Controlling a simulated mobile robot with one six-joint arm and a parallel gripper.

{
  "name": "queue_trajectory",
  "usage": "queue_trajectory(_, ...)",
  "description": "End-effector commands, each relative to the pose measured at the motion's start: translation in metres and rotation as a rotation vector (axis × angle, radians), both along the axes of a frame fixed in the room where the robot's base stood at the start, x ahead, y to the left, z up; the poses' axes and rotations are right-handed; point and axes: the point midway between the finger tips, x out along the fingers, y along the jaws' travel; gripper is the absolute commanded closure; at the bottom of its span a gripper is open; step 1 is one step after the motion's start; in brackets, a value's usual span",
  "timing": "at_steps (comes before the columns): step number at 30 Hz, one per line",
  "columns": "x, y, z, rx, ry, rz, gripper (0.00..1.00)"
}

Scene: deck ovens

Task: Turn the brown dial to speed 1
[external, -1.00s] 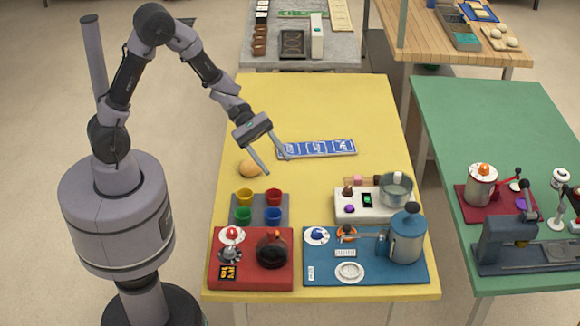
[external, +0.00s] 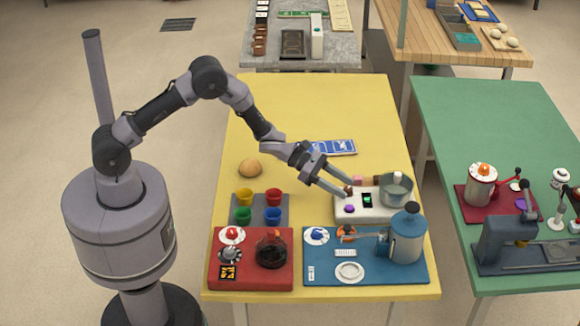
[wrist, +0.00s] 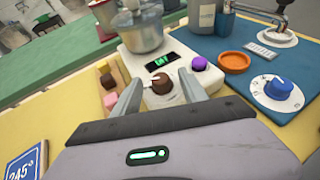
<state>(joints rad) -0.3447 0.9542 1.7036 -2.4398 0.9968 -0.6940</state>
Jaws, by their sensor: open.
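The brown dial (wrist: 162,84) sits on the white mixer base (wrist: 188,56), below a small display with green characters (wrist: 161,60). The characters are too small to read surely. A light pointer mark shows on the dial's upper left. My gripper (wrist: 156,92) is open, with one finger on each side of the dial in the wrist view. I cannot tell whether either finger touches it. In the external view my gripper (external: 349,189) reaches over the left edge of the white base (external: 365,216), and the dial is mostly hidden by the fingertips.
A purple knob (wrist: 199,63) is right of the dial. A metal bowl (wrist: 140,32) stands behind. A blue board with a blue dial (wrist: 279,88) and an orange dish (wrist: 234,62) is close on the right.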

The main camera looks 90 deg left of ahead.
Motion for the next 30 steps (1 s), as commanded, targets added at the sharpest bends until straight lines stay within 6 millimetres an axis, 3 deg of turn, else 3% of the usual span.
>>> queue_trajectory(11, 0.0066, -0.0029, -0.0021, 0.001, 0.0, 0.0, 0.51)
queue_trajectory(18, 0.0064, -0.0029, -0.0022, 0.001, 0.0, 0.0, 0.98)
queue_trajectory(19, 0.0064, -0.0029, -0.0022, 0.001, 0.0, 0.0, 1.0)
queue_trajectory(30, 0.007, -0.0004, -0.0012, 0.0, -0.001, -0.071, 1.0)
